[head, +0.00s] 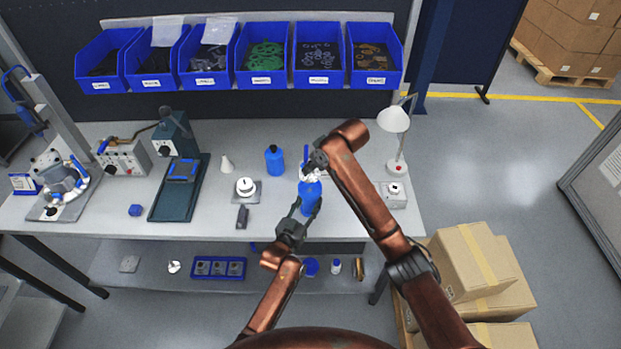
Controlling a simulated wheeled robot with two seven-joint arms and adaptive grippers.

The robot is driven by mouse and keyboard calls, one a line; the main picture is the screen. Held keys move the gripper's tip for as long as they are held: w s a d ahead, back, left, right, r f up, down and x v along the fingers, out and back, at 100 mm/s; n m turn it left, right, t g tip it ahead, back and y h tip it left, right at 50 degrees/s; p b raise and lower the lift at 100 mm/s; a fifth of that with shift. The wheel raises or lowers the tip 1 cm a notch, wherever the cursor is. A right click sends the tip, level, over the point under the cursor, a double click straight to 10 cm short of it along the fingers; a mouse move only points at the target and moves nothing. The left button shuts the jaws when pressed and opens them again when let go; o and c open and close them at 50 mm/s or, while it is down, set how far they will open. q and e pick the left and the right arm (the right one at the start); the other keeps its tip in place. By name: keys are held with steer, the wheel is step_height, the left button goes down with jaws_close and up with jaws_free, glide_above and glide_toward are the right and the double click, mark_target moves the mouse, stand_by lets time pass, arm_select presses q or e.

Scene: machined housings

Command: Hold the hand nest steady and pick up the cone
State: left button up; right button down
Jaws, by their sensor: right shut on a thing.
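My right gripper (311,172) reaches in from the right. It is shut on a small whitish piece just above a blue cylindrical holder (310,193), which may be the hand nest. The piece is small and partly hidden by the gripper, so I cannot tell its shape or whether it touches the holder. My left gripper (306,212) is at the holder from the front, with its fingers beside the blue body. I cannot tell whether they press on it. A white cone-shaped piece (227,164) stands upright on the bench further left, apart from both grippers.
A blue bottle (274,160) stands left of the grippers. A white round part on a grey plate (247,188) is further left. A lamp (394,122) and a grey box (393,194) stand to the right. Blue bins (265,79) line the back.

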steer(key=shift+r, duration=1.8)
arm_select(q)
steer(key=o, duration=1.3)
steer(key=shift+s, duration=0.1)
steer(key=v, duration=1.1)
steer(key=shift+s+a, duration=0.2)
steer(key=shift+s, duration=0.15)
steer(key=shift+d, duration=0.1)
